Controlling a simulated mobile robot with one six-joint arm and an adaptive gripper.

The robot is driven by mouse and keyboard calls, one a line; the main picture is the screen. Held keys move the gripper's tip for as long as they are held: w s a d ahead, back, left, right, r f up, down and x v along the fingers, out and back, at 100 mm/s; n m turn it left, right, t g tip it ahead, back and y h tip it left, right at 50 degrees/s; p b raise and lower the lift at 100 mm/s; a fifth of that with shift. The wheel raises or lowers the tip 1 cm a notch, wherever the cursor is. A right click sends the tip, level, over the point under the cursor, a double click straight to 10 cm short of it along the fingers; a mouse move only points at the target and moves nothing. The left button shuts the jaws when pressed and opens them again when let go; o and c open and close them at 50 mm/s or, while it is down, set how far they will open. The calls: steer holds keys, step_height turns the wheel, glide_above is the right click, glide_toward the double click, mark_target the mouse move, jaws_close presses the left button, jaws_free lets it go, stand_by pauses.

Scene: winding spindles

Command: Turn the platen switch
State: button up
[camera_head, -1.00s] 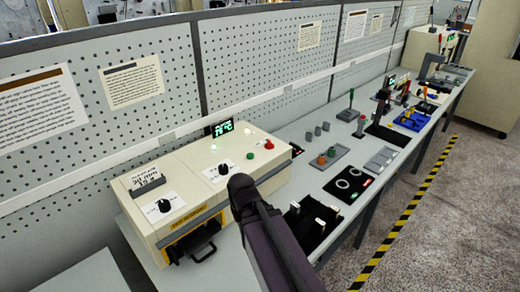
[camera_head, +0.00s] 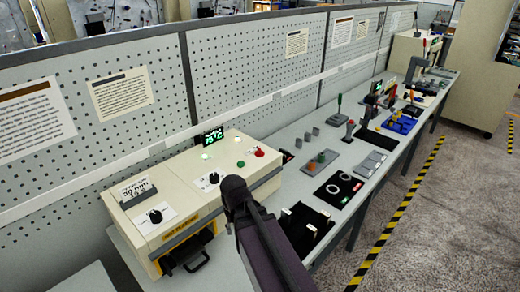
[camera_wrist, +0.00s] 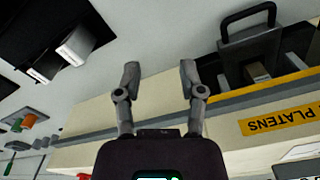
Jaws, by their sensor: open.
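The cream press box (camera_head: 185,185) stands on the bench with a yellow label (camera_head: 182,237) on its front. It has a black knob on a white label at left (camera_head: 155,216) and another black knob (camera_head: 213,178) further right. I cannot read which one is the platen switch. My arm crosses in front of the box's right side; my gripper is hard to make out in the head view. In the wrist view my gripper (camera_wrist: 160,78) is open and empty, in front of the box's front edge. The yellow label there (camera_wrist: 283,116) ends in "PLATENS". Neither knob shows clearly there.
A black handle (camera_head: 187,257) juts from the box's front opening. A green-lit display (camera_head: 212,135), green button (camera_head: 240,164) and red button (camera_head: 260,153) sit on the box. A black tray with white-topped parts (camera_head: 305,228) lies right of my arm.

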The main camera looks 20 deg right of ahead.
steer(key=w+d+r+m+t+p, duration=0.1)
steer(key=w+d+r+p, duration=0.35)
steer(key=w, duration=0.25)
steer(key=w+d+r+t+p, duration=0.1)
steer(key=w+d+r+p, duration=0.3)
steer(key=w+r+p, duration=0.15)
steer(key=m+t+h+p, duration=0.1)
steer(key=t+p, duration=0.1)
steer(key=p, duration=0.5)
glide_toward(260, 151)
steer(key=v, duration=0.4)
steer(key=shift+d+r, duration=0.1)
steer(key=shift+d, duration=0.05)
steer(key=shift+w+f, duration=0.1)
steer(key=shift+f, duration=0.1)
steer(key=b+x, duration=1.2)
steer(key=x, duration=0.1)
steer(key=shift+w+f+b, duration=0.1)
steer(key=shift+f+b, duration=0.1)
steer(key=shift+b, duration=0.15)
steer(key=shift+c, duration=0.2)
jaws_close()
